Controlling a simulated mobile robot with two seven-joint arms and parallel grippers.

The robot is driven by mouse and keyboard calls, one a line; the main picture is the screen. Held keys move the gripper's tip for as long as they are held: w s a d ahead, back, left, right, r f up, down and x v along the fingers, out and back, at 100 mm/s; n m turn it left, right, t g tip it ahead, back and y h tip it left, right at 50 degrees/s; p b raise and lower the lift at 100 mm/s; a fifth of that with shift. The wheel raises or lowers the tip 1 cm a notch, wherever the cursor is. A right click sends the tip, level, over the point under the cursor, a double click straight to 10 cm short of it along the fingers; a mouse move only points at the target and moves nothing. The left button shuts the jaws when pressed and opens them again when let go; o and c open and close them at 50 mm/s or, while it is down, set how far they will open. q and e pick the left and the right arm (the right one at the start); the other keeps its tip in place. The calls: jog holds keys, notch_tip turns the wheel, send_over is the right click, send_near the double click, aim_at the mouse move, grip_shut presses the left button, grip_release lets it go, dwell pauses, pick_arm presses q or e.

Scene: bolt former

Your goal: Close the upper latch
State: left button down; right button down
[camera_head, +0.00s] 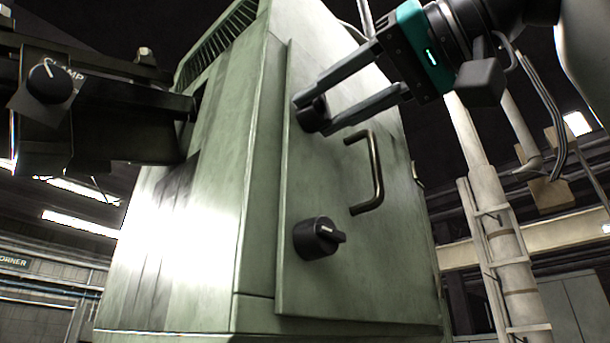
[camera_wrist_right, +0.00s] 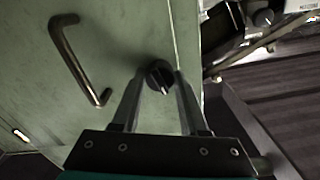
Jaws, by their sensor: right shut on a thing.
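The upper latch (camera_head: 311,114) is a round black knob near the top of the green cabinet door (camera_head: 300,180). My right gripper (camera_head: 312,117) comes in from the upper right, with its two long grey fingers around the knob. In the right wrist view the latch (camera_wrist_right: 159,76) sits between the fingertips (camera_wrist_right: 160,75), and its raised grip is partly hidden. The lower latch (camera_head: 318,238) is a similar black knob below, with its grip pointing to the right. My left gripper is not in view.
A metal bar handle (camera_head: 376,172) stands out from the door between the two latches; it also shows in the right wrist view (camera_wrist_right: 76,60). A dark machine arm with a knob (camera_head: 48,80) is at the left. A pale pipe with a ladder (camera_head: 500,240) is at the right.

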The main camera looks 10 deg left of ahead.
jog(key=n, duration=0.8)
jog(key=shift+c, duration=1.2)
grip_release()
jog(key=v, duration=0.8)
jog(key=shift+b, duration=0.3)
